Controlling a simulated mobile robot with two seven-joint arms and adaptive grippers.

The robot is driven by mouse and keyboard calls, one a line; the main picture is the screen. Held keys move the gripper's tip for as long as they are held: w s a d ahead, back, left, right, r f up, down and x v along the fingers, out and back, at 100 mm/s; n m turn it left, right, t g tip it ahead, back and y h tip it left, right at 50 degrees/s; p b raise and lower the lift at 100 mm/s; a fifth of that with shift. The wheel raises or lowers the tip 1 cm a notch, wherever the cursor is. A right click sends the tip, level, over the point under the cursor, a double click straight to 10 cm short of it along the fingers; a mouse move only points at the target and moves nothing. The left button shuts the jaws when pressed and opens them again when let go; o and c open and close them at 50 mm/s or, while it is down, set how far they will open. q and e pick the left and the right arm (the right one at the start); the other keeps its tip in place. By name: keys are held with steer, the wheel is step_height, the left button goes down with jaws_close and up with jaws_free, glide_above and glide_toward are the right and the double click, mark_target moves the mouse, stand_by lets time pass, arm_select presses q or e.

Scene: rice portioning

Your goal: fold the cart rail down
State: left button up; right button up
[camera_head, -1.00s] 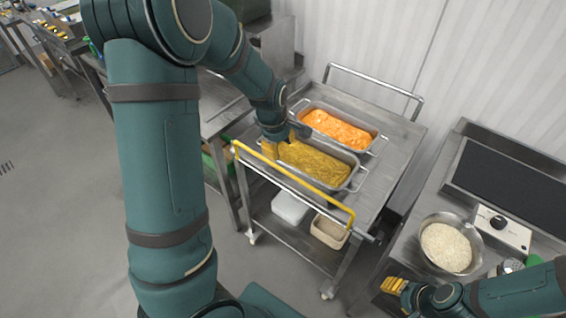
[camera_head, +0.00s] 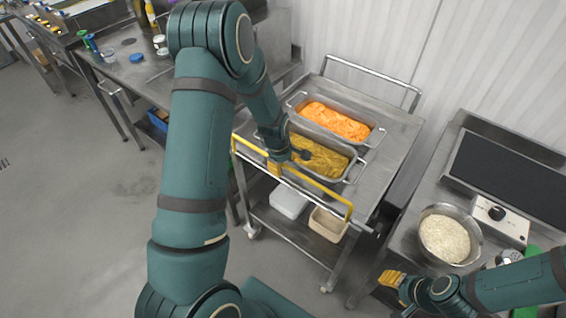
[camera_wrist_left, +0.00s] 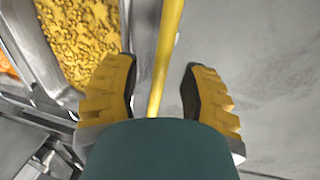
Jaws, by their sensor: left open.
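The yellow cart rail (camera_head: 325,198) stands raised along the near edge of the steel cart (camera_head: 385,188). My left gripper (camera_head: 275,168) is at the rail, left of its middle. In the left wrist view the rail (camera_wrist_left: 165,55) runs between the two yellow fingers of my left gripper (camera_wrist_left: 158,92). The fingers are open, with gaps on both sides of the bar. My left wrist hides part of the rail in the head view. My right gripper (camera_head: 391,279) is low at the right, by the counter; its finger gap is not clear.
A pan of yellow food (camera_head: 352,172) sits on the cart close behind the rail, and a pan of orange food (camera_head: 372,142) behind that. White and beige bins (camera_head: 328,225) stand on the lower shelf. A rice bowl (camera_head: 424,240) and scale (camera_head: 500,220) stand right.

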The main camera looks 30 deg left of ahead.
arm_select(q)
jaws_close()
stand_by(0.5)
